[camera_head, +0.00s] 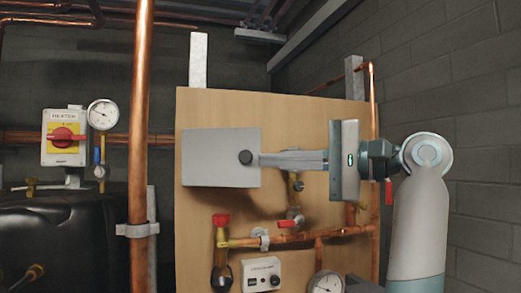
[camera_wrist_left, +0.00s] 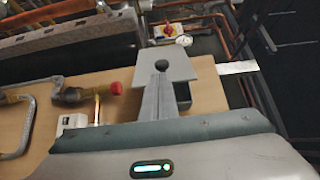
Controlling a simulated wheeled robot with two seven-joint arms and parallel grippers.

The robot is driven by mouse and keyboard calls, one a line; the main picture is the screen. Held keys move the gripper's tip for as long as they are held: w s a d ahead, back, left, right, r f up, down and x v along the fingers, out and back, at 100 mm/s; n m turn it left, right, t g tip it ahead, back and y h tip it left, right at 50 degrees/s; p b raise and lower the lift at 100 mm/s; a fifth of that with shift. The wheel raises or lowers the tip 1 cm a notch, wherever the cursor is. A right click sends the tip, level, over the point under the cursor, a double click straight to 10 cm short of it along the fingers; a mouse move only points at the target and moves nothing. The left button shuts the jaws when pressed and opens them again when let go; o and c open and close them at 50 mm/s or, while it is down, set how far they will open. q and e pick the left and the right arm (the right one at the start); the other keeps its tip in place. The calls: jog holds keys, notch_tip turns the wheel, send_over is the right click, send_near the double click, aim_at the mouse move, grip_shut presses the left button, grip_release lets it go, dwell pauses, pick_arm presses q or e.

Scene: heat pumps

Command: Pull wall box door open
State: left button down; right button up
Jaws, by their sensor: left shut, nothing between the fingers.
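The wall box door (camera_head: 215,160) is a flat grey panel on the wooden board. It has a round black knob (camera_head: 245,157) near its right edge. My left gripper (camera_head: 262,159) reaches in from the right, its long fingers shut and empty, tips at the knob's right side. I cannot tell if they touch it. In the left wrist view the door (camera_wrist_left: 180,65) and knob (camera_wrist_left: 162,66) lie just beyond the fingertips (camera_wrist_left: 160,75). My right gripper is not in view.
Copper pipes and a red-handled valve (camera_head: 290,223) lie below the fingers. A vertical copper pipe (camera_head: 141,110) stands left of the board (camera_head: 300,112). A heater switch (camera_head: 64,138) and gauge (camera_head: 103,114) are further left, above a black tank (camera_head: 55,235).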

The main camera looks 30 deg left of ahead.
pick_arm(q)
jog(key=s, duration=0.2)
jog(key=s+p, duration=0.1)
jog(key=s, duration=0.1)
jog(key=shift+d+r, duration=0.2)
dwell(0.4)
jog(key=shift+s, duration=0.15)
dwell(1.9)
